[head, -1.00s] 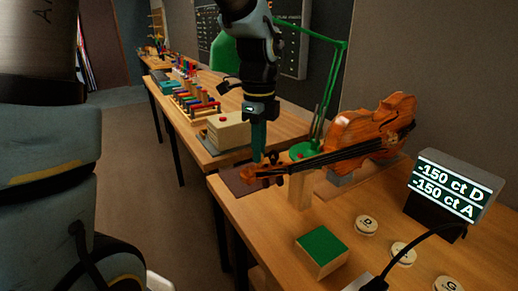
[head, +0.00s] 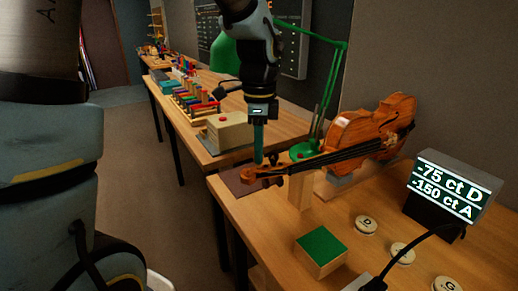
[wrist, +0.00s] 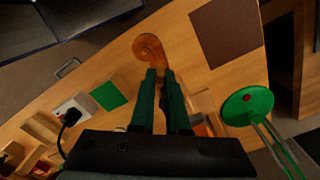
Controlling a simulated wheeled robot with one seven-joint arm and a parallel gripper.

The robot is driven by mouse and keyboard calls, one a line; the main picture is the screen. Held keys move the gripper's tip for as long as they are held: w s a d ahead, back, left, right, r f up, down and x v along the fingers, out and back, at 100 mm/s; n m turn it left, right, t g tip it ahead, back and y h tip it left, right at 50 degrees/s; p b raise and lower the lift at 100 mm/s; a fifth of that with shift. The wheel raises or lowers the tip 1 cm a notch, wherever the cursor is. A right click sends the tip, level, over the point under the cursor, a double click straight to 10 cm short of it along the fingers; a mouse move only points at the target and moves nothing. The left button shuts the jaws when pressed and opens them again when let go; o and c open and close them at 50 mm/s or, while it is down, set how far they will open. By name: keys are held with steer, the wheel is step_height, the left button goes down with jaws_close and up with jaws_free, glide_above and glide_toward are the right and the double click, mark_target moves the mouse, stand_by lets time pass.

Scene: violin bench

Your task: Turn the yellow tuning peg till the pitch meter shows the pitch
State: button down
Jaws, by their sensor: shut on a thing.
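The violin (head: 372,130) lies on a wooden stand, its scroll (head: 250,172) pointing left; the scroll also shows in the wrist view (wrist: 149,46). My gripper (head: 259,160) reaches down onto the pegbox just behind the scroll. In the wrist view its two green fingers (wrist: 161,76) are close together at the pegbox, shut on a tuning peg. The fingers hide that peg, so I cannot make out its yellow colour. The pitch meter (head: 449,190) at right reads -75 ct D and -150 ct A.
A green-topped block (head: 321,250) and round buttons marked D (head: 366,225) and G (head: 447,284) are on the bench in front of the violin. A green lamp (head: 330,100) stands behind the neck. A dark mat (head: 238,182) lies beneath the scroll.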

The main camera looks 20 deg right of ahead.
steer(key=shift+n, duration=1.6)
steer(key=c, duration=0.9)
jaws_free()
step_height(320, 180, up, 11)
steer(key=shift+f+b, duration=0.1)
steer(key=shift+b, duration=0.8)
